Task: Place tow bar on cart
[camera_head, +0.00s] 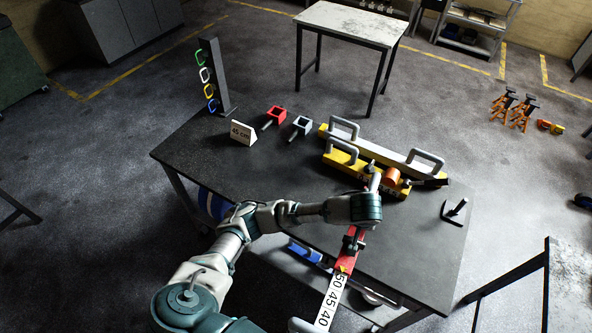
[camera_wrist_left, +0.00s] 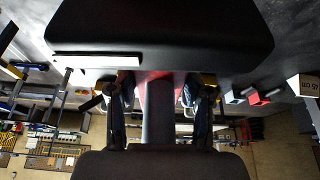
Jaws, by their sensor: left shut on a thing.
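A long bar with a red section (camera_head: 352,248) and a white scale (camera_head: 332,298) marked 50, 45, 40 runs down over the front edge of the dark-topped cart (camera_head: 430,245). I take it for the tow bar. A small yellow pointer sits near the 50. A grey handle (camera_head: 300,325) shows at its lower end, cut by the frame. My left gripper (camera_head: 353,240) is at the red section, mostly hidden by my wrist. In the left wrist view its fingers (camera_wrist_left: 158,112) are shut around a grey upright handle, with red behind it. My right gripper is not in view.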

